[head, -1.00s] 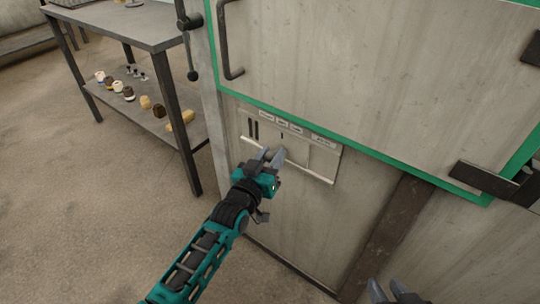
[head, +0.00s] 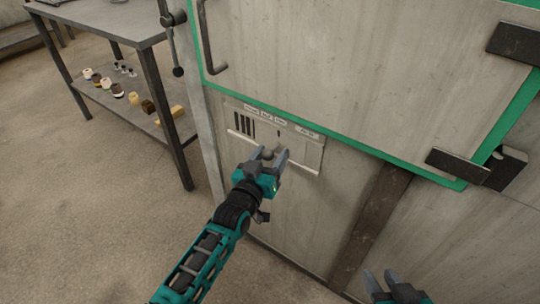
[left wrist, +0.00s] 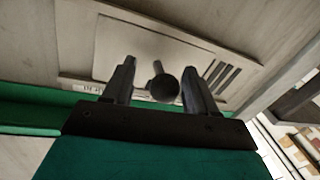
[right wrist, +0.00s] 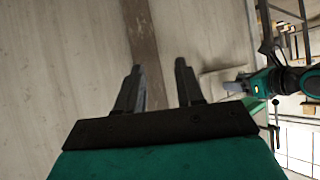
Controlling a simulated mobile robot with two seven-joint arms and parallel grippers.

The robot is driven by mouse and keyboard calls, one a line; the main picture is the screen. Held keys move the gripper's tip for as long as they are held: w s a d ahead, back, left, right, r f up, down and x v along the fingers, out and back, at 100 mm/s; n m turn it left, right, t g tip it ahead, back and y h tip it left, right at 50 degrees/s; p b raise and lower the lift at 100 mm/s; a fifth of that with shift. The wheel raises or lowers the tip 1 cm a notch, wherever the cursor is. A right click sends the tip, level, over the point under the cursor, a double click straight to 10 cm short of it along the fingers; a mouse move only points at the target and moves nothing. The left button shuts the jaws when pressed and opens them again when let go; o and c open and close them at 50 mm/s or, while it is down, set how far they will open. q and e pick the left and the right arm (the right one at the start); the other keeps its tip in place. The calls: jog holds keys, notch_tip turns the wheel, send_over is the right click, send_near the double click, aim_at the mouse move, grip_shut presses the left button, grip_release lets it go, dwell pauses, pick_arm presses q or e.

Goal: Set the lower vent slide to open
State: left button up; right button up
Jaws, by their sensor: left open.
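The lower vent (head: 290,148) is a pale plate low on the cabinet front, with small labels along its top edge. Several dark slots (head: 243,123) show at its left end. They also show in the left wrist view (left wrist: 217,78). The slide's round knob (head: 268,154) sticks out from the plate. My left gripper (head: 271,156) is open around the knob. My right gripper (head: 381,276) is open and empty, low at the right, away from the vent.
A green-edged door (head: 350,75) with a bar handle (head: 208,40) is above the vent. Dark hinges (head: 457,165) are at its right. A metal rack (head: 105,22) with small items on its lower shelf stands at the left. The floor before it is clear.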

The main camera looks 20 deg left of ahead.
jog(key=shift+r, duration=0.1)
pick_arm(q)
jog(key=shift+s+a, duration=0.1)
jog(key=shift+s, duration=0.15)
jog(key=s+a+p, duration=0.1)
jog(key=s+p, duration=0.2)
jog(key=s, duration=0.9)
jog(key=shift+s+a+p, duration=0.15)
jog(key=shift+a+p, duration=0.15)
jog(key=shift+a, duration=0.1)
pick_arm(e)
jog(key=shift+s+d+r, duration=0.2)
jog(key=shift+d+r, duration=0.25)
jog(key=shift+r, duration=0.35)
jog(key=shift+r, duration=0.1)
